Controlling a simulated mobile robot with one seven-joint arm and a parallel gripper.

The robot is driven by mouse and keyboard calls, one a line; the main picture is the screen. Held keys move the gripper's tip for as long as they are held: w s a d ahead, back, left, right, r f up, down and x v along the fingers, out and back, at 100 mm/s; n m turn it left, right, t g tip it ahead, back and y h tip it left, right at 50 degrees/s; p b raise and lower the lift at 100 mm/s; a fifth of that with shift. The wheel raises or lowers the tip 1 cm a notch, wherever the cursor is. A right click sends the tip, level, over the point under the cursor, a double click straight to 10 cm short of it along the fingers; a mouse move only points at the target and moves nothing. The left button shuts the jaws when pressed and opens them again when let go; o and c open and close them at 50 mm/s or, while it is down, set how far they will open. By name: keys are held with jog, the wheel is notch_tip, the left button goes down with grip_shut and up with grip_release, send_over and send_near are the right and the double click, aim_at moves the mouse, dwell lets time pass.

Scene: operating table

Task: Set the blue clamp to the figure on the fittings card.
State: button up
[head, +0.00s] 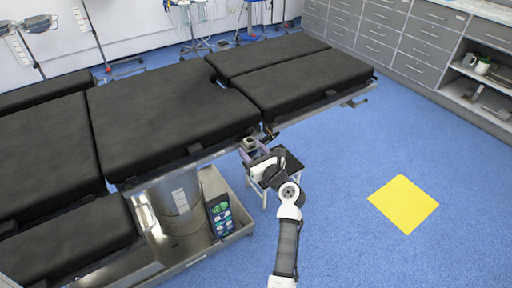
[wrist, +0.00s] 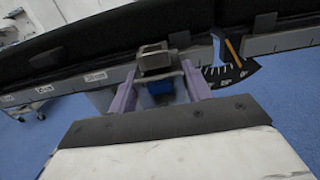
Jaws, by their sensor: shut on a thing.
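The blue clamp (wrist: 160,87) shows in the wrist view as a small blue block below a grey metal body (wrist: 154,58) at the table's side rail. My gripper (wrist: 159,76) has its two purple fingers either side of it and is shut on it; the exact contact is partly hidden. A dark scale plate (wrist: 228,75) with white marks and an orange pointer (wrist: 234,53) sits on the rail to the right. In the head view my gripper (head: 256,151) is at the rail beside the table's near edge. I cannot make out a fittings card.
The side rail (wrist: 60,82) carries small white labels, too blurred to read. The black-padded operating table (head: 170,110) fills the left and middle. A yellow square (head: 403,203) lies on open blue floor at right.

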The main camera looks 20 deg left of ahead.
jog(key=s+a+p, duration=0.1)
jog(key=s+a, duration=0.1)
jog(key=s+a+p, duration=0.1)
jog(key=s+p, duration=0.1)
jog(key=s, duration=0.1)
jog(key=s+a+p, duration=0.1)
jog(key=s+a, duration=0.1)
jog(key=shift+s+a+r+p, duration=0.1)
jog(key=shift+s+a+p, duration=0.05)
jog(key=shift+a+p, duration=0.2)
jog(key=shift+s+a, duration=0.2)
jog(key=o, duration=1.4)
jog(key=shift+d, duration=0.15)
